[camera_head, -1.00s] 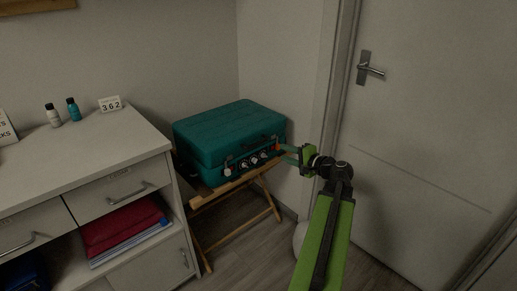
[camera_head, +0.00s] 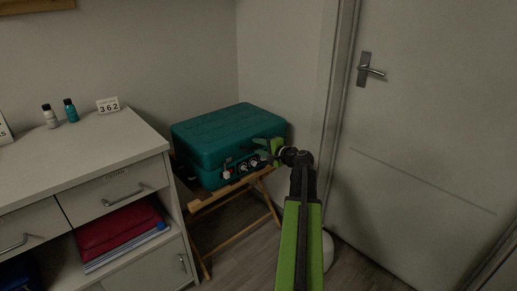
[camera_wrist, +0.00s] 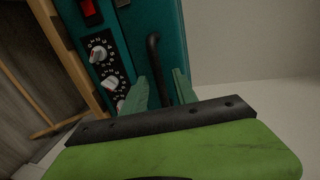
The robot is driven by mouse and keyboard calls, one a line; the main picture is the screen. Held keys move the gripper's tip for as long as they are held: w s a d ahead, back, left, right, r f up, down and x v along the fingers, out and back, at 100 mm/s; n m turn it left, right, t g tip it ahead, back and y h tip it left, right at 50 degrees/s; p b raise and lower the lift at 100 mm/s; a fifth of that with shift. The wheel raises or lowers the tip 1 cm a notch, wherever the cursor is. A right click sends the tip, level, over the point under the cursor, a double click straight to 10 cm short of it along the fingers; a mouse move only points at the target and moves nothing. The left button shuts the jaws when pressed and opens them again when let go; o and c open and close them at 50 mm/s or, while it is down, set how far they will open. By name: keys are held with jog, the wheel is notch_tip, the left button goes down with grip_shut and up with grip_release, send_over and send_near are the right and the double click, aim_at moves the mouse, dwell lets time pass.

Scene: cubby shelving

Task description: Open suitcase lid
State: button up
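The teal suitcase (camera_head: 222,135) sits closed on a folding wooden stand in the head view. Its front has a dark panel with several white knobs. In the wrist view the suitcase front (camera_wrist: 145,22) shows the knob panel, a red switch and a dark curved handle (camera_wrist: 154,60). My gripper (camera_head: 262,149) is at the right part of the suitcase front. In the wrist view its two green fingers (camera_wrist: 161,90) are apart, with the lower part of the handle between them. I cannot tell whether they touch it.
A grey cabinet (camera_head: 85,148) with drawers stands at the left, holding small bottles (camera_head: 60,113) and a 362 sign (camera_head: 108,105) on top. The wooden stand (camera_head: 240,190) carries the suitcase. A wall is close behind, and a door (camera_head: 430,120) is at the right.

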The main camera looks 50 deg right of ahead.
grip_shut()
dwell(1.2)
